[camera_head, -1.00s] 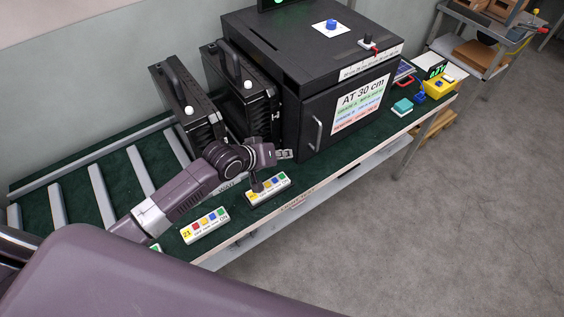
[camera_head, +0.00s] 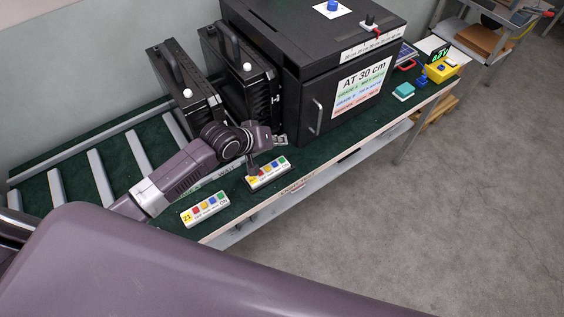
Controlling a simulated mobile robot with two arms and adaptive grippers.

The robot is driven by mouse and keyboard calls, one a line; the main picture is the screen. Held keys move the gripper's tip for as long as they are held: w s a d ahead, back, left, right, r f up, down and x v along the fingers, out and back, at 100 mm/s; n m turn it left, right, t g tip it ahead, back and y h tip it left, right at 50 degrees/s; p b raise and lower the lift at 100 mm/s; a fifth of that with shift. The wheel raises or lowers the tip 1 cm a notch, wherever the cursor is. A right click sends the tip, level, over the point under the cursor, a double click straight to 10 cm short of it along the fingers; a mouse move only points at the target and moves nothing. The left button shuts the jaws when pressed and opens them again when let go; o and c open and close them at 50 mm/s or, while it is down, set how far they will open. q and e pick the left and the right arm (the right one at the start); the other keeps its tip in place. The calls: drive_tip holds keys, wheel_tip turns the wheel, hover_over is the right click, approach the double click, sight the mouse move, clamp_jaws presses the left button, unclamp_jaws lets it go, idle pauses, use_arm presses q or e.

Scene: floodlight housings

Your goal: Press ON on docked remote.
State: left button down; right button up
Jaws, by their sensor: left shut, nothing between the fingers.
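A white remote (camera_head: 268,173) with a row of coloured buttons lies on the green bench top, below and beside my left gripper. A second white remote (camera_head: 205,209), with a yellow "21" label and several coloured buttons, lies nearer on the left. My left gripper (camera_head: 254,174) is shut and empty, pointing down at the left end of the farther remote. It hides part of that end, and I cannot tell whether the tips touch it. The print on the buttons is too small to read surely. My right gripper is out of view.
Two black floodlight housings (camera_head: 187,82) stand behind my left arm. A black test cabinet (camera_head: 310,60) stands to the right. A teal block (camera_head: 403,91) and a yellow box (camera_head: 438,75) sit at the bench's right end. Open floor lies in front.

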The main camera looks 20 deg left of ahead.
use_arm(q)
drive_tip(key=b, duration=0.4)
hover_over(280, 161)
wheel_tip(280, 161, down, 4)
drive_tip(key=shift+f, duration=0.2)
drive_tip(key=shift+f+b, duration=0.7)
drive_tip(key=shift+f, duration=0.5)
drive_tip(key=shift+f, duration=0.4)
drive_tip(key=shift+f, duration=0.4)
idle(0.5)
idle(0.3)
drive_tip(key=shift+r+p, duration=0.8)
drive_tip(key=shift+p, duration=0.2)
drive_tip(key=shift+r, duration=0.1)
